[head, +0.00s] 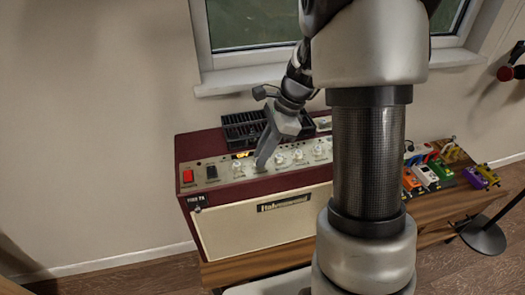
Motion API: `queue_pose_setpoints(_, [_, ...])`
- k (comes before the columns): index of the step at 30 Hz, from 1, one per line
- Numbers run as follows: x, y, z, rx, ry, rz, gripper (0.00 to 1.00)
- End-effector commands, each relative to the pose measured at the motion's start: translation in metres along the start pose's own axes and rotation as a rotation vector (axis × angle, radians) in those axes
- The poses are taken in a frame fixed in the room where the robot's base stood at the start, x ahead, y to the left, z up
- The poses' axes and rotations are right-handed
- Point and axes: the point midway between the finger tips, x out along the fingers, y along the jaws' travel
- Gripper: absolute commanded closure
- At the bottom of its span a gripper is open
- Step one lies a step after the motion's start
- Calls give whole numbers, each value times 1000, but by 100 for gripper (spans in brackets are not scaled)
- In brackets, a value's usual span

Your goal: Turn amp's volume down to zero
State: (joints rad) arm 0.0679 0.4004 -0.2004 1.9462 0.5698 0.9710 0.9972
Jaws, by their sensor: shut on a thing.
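The amp (280,225) is a dark red box with a cream front, standing on a wooden bench. Its sloping top panel carries a red switch (188,175), a black switch (211,171) and a row of pale knobs (298,156). My gripper (262,164) points down at this panel, between the leftmost visible knob (238,169) and the knobs to its right. It is shut on a knob that its fingers mostly hide. The knob labels are too small to read, so I cannot tell which one is the volume.
A black slotted tray (243,128) sits on the amp behind the panel. Several coloured pedals (425,174) stand on the wooden bench (262,268) at the right. A window (250,25) is behind. My arm hides the amp's right end.

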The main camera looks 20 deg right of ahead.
Motion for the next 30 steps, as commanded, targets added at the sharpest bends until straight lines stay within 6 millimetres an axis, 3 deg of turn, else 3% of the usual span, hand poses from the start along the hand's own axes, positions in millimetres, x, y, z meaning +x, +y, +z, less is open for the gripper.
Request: queue_pose_setpoints(30, [1,-10,6,-888,0,369,100])
